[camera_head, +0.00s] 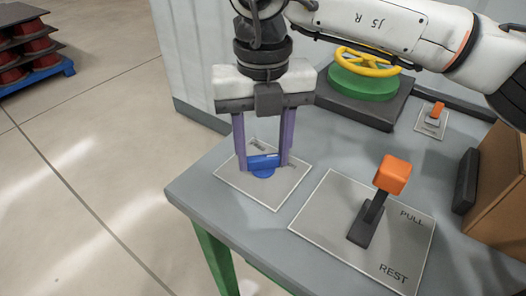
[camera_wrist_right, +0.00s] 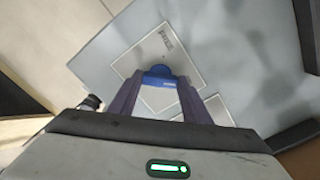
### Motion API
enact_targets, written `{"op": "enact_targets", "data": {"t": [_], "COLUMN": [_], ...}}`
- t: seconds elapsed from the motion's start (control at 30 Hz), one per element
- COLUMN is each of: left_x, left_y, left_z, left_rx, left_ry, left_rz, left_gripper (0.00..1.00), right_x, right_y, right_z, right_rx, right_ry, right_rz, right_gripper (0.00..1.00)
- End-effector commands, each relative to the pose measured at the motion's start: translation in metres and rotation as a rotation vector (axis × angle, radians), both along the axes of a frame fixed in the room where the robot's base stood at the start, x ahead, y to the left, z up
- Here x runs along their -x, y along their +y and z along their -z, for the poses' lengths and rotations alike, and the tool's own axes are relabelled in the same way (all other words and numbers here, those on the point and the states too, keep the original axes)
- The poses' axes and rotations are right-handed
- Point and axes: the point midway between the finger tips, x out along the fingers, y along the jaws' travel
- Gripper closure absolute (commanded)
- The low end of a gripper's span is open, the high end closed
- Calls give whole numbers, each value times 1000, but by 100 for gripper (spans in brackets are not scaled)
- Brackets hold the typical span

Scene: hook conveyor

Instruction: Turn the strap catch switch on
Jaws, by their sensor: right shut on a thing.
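The switch with a blue handle (camera_head: 263,163) sits on a light square plate (camera_head: 232,180) near the table's left corner. I take it for the strap catch switch; its lettering is too small to read. My right gripper (camera_head: 264,162) points down over the plate, with its purple fingers on either side of the blue handle, shut on it. In the right wrist view the blue handle (camera_wrist_right: 160,76) is between the fingertips, on its pale plate (camera_wrist_right: 180,50). The fingers hide part of the handle. My left gripper is not in view.
A large lever with an orange knob (camera_head: 392,175) stands close by on a plate marked PULL and REST. Behind are a yellow handwheel on a green base (camera_head: 362,84), a small orange switch (camera_head: 437,109) and a brown box (camera_head: 502,185). Open floor lies left of the table (camera_head: 200,190).

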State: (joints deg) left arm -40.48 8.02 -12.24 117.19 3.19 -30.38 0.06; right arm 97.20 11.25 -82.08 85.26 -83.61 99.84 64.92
Motion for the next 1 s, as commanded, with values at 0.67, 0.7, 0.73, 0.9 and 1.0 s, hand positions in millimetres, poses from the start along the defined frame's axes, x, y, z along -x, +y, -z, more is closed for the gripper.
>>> {"op": "enact_targets", "data": {"t": [0.67, 0.7, 0.73, 0.9, 1.0], "left_x": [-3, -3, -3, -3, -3], "left_y": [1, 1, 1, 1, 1], "left_z": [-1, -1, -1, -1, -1], "left_rx": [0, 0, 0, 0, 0], "left_ry": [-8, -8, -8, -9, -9], "left_rz": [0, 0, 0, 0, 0], "left_gripper": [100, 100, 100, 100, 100], "right_x": [-1, -1, -1, -1, 0], "right_y": [0, 0, 0, 0, 0], "right_z": [-2, -2, -1, -1, -1], "right_rx": [-1, -1, -1, 0, 0], "right_ry": [-3, -3, -3, -2, -2], "right_rz": [40, 39, 39, 37, 36], "right_gripper": [44, 38, 38, 38, 38]}}
